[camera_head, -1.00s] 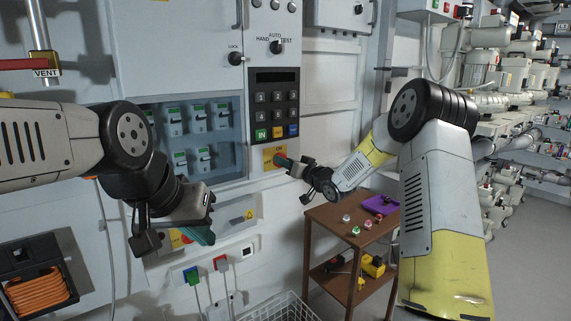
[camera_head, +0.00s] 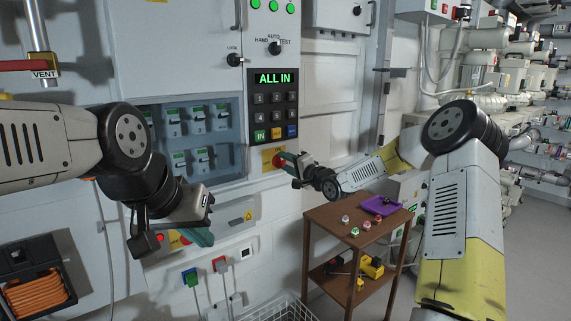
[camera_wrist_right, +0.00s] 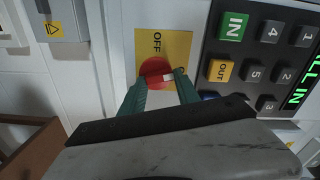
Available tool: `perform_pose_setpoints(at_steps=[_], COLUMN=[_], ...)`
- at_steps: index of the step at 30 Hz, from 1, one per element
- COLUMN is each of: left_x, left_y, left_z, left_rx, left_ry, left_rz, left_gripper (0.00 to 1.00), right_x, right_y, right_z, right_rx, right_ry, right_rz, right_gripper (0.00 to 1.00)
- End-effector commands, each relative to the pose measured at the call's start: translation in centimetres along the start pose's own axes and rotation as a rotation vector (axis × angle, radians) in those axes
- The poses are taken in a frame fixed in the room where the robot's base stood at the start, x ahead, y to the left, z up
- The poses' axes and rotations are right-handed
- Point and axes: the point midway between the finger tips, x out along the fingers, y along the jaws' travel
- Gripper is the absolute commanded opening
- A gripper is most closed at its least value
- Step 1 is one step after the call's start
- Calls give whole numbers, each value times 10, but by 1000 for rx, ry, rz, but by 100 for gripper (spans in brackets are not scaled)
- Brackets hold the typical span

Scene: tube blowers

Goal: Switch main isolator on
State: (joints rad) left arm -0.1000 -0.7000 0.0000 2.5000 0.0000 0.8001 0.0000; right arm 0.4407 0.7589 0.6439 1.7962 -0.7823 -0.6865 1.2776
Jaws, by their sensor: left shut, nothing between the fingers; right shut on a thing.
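The main isolator is a red rotary handle on a yellow plate (camera_head: 271,157) below the keypad. In the right wrist view the red handle (camera_wrist_right: 155,73) sits between the teal fingertips of my right gripper (camera_wrist_right: 160,88). The plate (camera_wrist_right: 180,45) reads OFF above the handle; another label is mostly hidden by a finger. In the head view my right gripper (camera_head: 289,160) reaches the plate from the right and is shut on the handle. My left gripper (camera_head: 200,236) is shut and empty, low in front of the cabinet.
The keypad display (camera_head: 273,78) reads ALL IN, and green lamps (camera_head: 273,6) glow above it. A window with breakers (camera_head: 195,135) is to the left. A brown side table (camera_head: 345,232) with a purple tray (camera_head: 381,205) stands at right. A wire basket (camera_head: 280,312) is below.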

Motion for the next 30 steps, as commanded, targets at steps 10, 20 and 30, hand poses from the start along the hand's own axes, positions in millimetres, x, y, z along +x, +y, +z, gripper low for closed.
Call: perform_pose_setpoints(at_steps=[10, 20, 30], left_x=[0, 0, 0], left_y=[0, 0, 0], left_z=[0, 0, 0], left_rx=[0, 0, 0], left_ry=[0, 0, 0], left_rz=[0, 0, 0], left_gripper=[0, 0, 0], right_x=[-1, -1, -1], right_y=[2, 3, 3], right_z=[-3, -3, -3], right_rx=[217, 295, 301], right_ry=[4, 3, 3], right_rz=[0, 2, 2], right_gripper=[0, 0, 0])
